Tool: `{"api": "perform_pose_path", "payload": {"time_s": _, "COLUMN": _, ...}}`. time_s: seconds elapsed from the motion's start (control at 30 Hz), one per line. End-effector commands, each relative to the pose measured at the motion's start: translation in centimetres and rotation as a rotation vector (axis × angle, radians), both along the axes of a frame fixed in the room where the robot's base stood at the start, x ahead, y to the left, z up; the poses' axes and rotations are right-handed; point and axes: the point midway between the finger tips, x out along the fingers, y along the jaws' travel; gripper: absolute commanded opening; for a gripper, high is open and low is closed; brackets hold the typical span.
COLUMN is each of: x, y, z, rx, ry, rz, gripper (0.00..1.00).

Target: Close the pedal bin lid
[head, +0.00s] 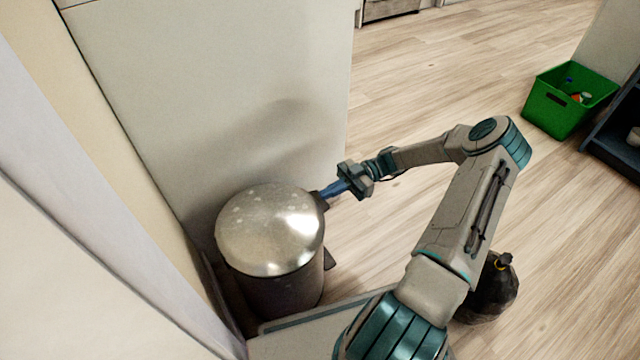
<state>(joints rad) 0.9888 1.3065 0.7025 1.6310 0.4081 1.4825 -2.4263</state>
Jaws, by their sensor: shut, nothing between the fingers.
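The pedal bin (285,293) stands in the corner by the pale wall panel, a dark round body. Its shiny metal lid (262,228) lies over the top and looks down on the rim, though a small gap at the far side cannot be ruled out. A dark pedal or foot (329,260) shows low at the bin's right side. My gripper (322,196) is shut and empty, with its fingertips at the lid's upper right edge. Whether the tips touch the lid or only sit beside it, I cannot tell.
A pale panel (215,90) rises directly behind the bin, and a wall closes in on its left. A black bag (491,287) stands on the floor at the right. A green crate (568,98) with small items stands by a dark shelf (615,135). The middle floor is clear.

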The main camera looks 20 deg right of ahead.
Motion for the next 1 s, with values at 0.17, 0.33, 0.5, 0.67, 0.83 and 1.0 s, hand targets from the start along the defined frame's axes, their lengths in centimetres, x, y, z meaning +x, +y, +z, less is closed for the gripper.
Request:
{"api": "perform_pose_path", "payload": {"time_s": 0.17, "x": -0.4, "y": -0.4, "z": -1.4, "rx": -0.014, "ry": 0.002, "rz": -0.01, "gripper": 0.0}}
{"api": "perform_pose_path", "payload": {"time_s": 0.33, "x": -0.5, "y": -0.4, "z": -1.7, "rx": -0.016, "ry": 0.005, "rz": -0.009, "gripper": 0.0}}
{"api": "perform_pose_path", "payload": {"time_s": 0.5, "x": -0.6, "y": -0.3, "z": -1.8, "rx": -0.015, "ry": 0.006, "rz": -0.007, "gripper": 0.0}}
{"api": "perform_pose_path", "payload": {"time_s": 0.67, "x": -0.6, "y": -0.3, "z": -1.6, "rx": -0.014, "ry": 0.007, "rz": -0.005, "gripper": 0.0}}
{"api": "perform_pose_path", "payload": {"time_s": 0.83, "x": -0.5, "y": -0.2, "z": 0.4, "rx": -0.007, "ry": 0.004, "rz": -0.004, "gripper": 0.0}}
{"api": "perform_pose_path", "payload": {"time_s": 1.0, "x": -0.4, "y": -0.1, "z": 4.4, "rx": 0.009, "ry": -0.003, "rz": 0.0, "gripper": 0.0}}
